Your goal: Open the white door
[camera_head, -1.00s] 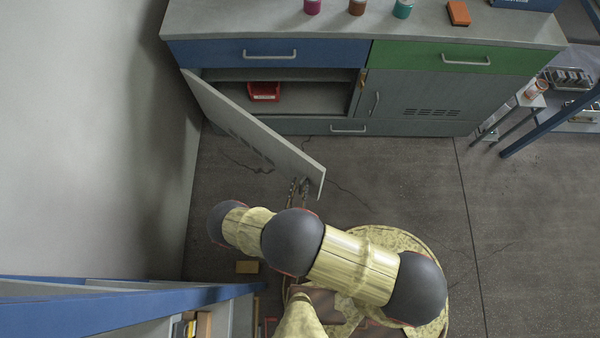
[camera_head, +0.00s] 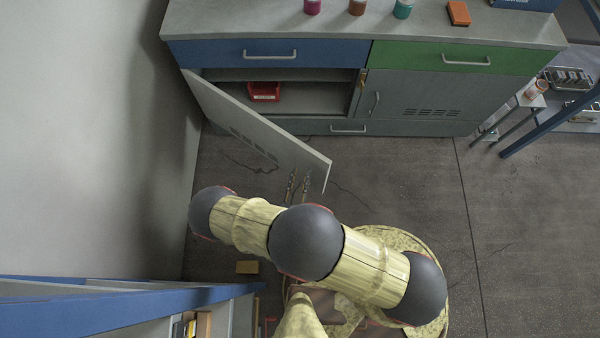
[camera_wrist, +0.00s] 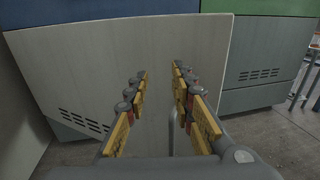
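The white door (camera_head: 250,125) is the left door of the cabinet under the blue drawer. It is hinged at its left and stands swung well out, so the compartment behind it (camera_head: 310,97) shows. In the wrist view the door face (camera_wrist: 120,65) fills the left and middle. A thin grey upright bar, seemingly its handle (camera_wrist: 171,140), shows low between my fingers. My gripper (camera_head: 299,183) is in front of the door's outer face near its free edge. The wrist view shows its two yellow-padded fingers (camera_wrist: 160,75) apart. I cannot tell whether they touch the door.
A red bin (camera_head: 264,91) sits inside the compartment. The right grey door (camera_head: 415,97) is shut. A wall (camera_head: 90,130) stands close on the left, and a blue-edged shelf (camera_head: 110,310) is at the lower left. The floor to the right (camera_head: 530,230) is clear.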

